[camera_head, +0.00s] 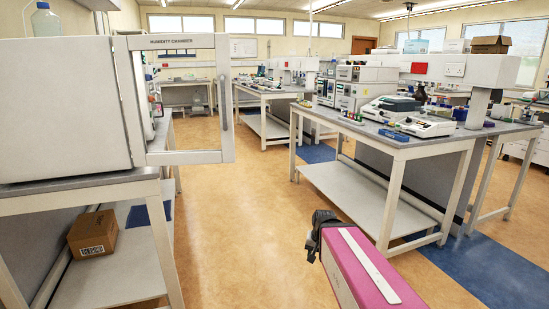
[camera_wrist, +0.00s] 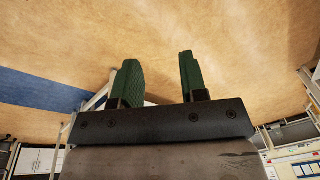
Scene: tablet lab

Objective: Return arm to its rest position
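My gripper shows in the wrist view (camera_wrist: 158,78) with its two green fingers apart and nothing between them. The wrist view looks upside down or tilted, with the tan floor filling its upper part. In the head view, a pink and grey part of my arm (camera_head: 365,265) reaches up from the bottom edge over the floor, with a black part at its far end. The fingers are not clear in the head view.
A humidity chamber (camera_head: 65,105) with its framed door (camera_head: 228,100) swung out stands on a bench at the left. A cardboard box (camera_head: 93,234) lies on its lower shelf. A lab bench (camera_head: 440,150) with instruments stands at the right. The floor (camera_head: 235,235) between is clear.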

